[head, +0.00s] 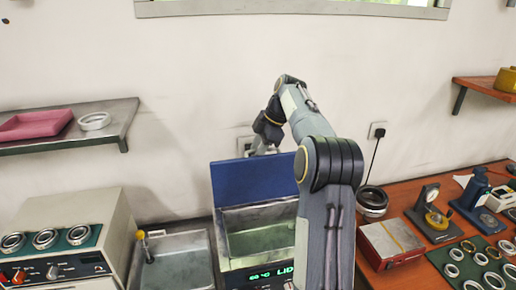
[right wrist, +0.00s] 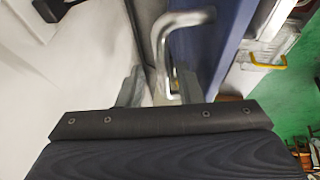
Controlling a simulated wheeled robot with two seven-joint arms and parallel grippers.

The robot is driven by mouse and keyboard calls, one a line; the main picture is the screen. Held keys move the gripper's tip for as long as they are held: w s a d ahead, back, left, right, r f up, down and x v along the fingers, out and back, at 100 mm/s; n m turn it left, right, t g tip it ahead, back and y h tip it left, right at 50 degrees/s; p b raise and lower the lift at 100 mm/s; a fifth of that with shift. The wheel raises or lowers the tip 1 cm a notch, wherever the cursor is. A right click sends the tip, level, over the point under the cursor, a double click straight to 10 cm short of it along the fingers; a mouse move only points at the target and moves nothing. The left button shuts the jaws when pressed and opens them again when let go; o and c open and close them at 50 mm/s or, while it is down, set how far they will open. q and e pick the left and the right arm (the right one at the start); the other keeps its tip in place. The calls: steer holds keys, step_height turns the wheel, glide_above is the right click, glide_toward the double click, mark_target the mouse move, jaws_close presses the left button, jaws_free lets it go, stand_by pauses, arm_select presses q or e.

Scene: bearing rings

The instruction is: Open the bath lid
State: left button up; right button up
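The bath (head: 262,240) stands in the middle of the head view, with its inside showing. Its blue lid (head: 250,180) stands up at the back of the bath, near vertical. My right arm reaches over the bath, and my right gripper (head: 265,145) is at the lid's top edge, small and partly hidden. In the right wrist view, the bent metal handle (right wrist: 168,45) on the blue lid (right wrist: 208,45) runs down between the two fingers of the gripper (right wrist: 160,88). The fingers are apart, with a gap beside the handle. My left gripper is out of view.
A metal tank (head: 178,262) stands left of the bath, beside a control box (head: 70,240) with rings on top. A wooden bench (head: 400,200) with rings and gauges is at the right. The wall is close behind the lid.

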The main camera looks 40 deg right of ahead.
steer(key=shift+s+r, duration=0.1)
steer(key=shift+r, duration=0.2)
steer(key=shift+d+r, duration=0.1)
steer(key=shift+r, duration=0.2)
steer(key=v, duration=0.7)
steer(key=shift+s, duration=0.15)
